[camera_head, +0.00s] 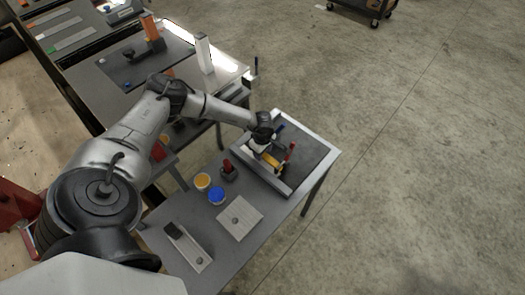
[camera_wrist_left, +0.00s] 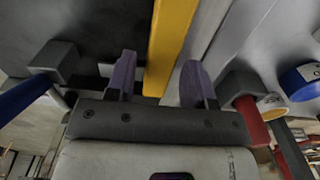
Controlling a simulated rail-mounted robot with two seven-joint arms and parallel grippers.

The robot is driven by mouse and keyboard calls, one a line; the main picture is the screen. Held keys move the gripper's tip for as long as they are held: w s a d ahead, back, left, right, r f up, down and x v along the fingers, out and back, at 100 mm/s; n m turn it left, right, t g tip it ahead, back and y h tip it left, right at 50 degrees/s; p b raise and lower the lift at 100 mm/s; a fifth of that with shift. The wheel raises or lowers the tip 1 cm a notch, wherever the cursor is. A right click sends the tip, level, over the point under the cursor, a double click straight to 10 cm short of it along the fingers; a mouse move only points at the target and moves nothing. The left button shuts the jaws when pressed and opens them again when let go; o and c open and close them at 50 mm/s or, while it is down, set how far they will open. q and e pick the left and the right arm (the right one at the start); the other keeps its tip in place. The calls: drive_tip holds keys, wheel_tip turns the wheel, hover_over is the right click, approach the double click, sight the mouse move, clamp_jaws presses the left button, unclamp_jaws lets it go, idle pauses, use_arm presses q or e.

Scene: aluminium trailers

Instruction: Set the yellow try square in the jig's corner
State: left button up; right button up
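The yellow try square (camera_head: 270,159) is on the dark plate of the jig (camera_head: 310,145), near its left rail in the head view. In the left wrist view a yellow bar of it (camera_wrist_left: 171,40) runs upward from between my fingertips. My left gripper (camera_wrist_left: 160,80) has its two purple fingers apart, one on each side of the bar, with gaps showing beside it. In the head view the left gripper (camera_head: 262,145) is low over the jig and partly covers the square. How the square sits against the jig's corner is hidden. My right gripper is not in view.
A blue handle (camera_head: 281,127) and a red handle (camera_head: 291,147) stand up at the jig. A red-handled item (camera_head: 228,169), a yellow pot (camera_head: 203,181) and a blue pot (camera_head: 217,195) stand left of it. A pale plate (camera_head: 240,218) lies in front.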

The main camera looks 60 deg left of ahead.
use_arm(q)
drive_tip(key=shift+o, duration=0.4)
drive_tip(key=shift+r+p, duration=0.4)
drive_tip(key=shift+r, duration=0.1)
wheel_tip(320, 180, up, 12)
drive_tip(key=b, duration=0.1)
drive_tip(key=shift+r, duration=0.15)
idle(0.3)
